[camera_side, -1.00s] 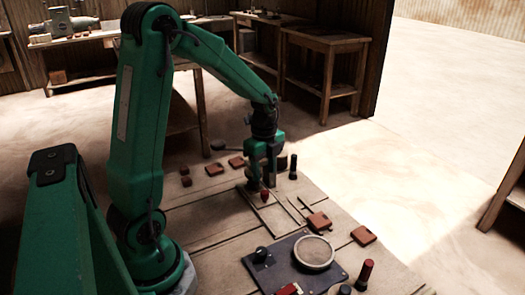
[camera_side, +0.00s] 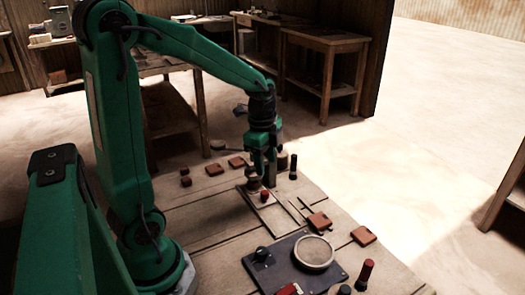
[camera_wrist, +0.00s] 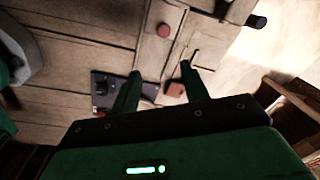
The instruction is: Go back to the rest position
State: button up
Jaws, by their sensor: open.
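My gripper (camera_side: 263,170) is raised above the wooden work board (camera_side: 190,222), its two green fingers pointing down and apart with nothing between them. In the wrist view the fingers (camera_wrist: 160,71) also stand apart and empty. A small dark upright piece (camera_side: 252,181) stands just below and left of the fingers. A red-topped piece (camera_side: 264,196) stands on a pale strip in front of them. It also shows in the wrist view as a red disc (camera_wrist: 164,30).
A black cylinder (camera_side: 293,168) stands right of my gripper. Reddish tiles lie behind (camera_side: 215,169) and in front (camera_side: 318,221). A dark plate with a round pale disc (camera_side: 313,252) and a red-topped cylinder (camera_side: 366,273) are nearer. Benches (camera_side: 325,45) stand behind.

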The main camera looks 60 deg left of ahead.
jog(key=s+d+r+n+t, duration=0.4)
jog(key=s+d+r+n, duration=0.5)
jog(key=s+d+n, duration=0.1)
jog(key=shift+s+n, duration=0.6)
jog(key=shift+n, duration=0.4)
